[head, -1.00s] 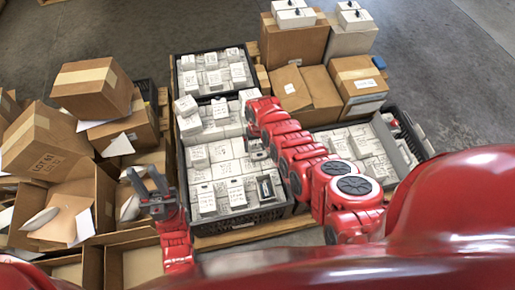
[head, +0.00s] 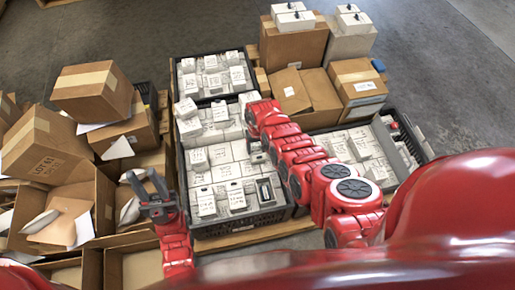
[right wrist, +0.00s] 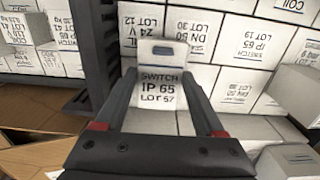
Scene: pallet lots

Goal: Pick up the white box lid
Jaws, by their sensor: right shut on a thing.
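A white box piece marked SWITCH IP 65 LOT 57 (right wrist: 158,92) is between the fingers of my right gripper (right wrist: 163,78) in the right wrist view. The fingers are shut on it, one on each side. I cannot tell whether it is only a lid or a whole box. In the head view my right gripper (head: 258,157) is over the front black crate (head: 240,222), partly hidden by my arm.
The front crate is packed with white boxes (head: 222,153). Another black crate (head: 213,97) of white boxes stands behind it, and more white boxes (head: 360,148) are at right. Brown cartons (head: 93,90) are heaped at left. Grey floor is clear at the back.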

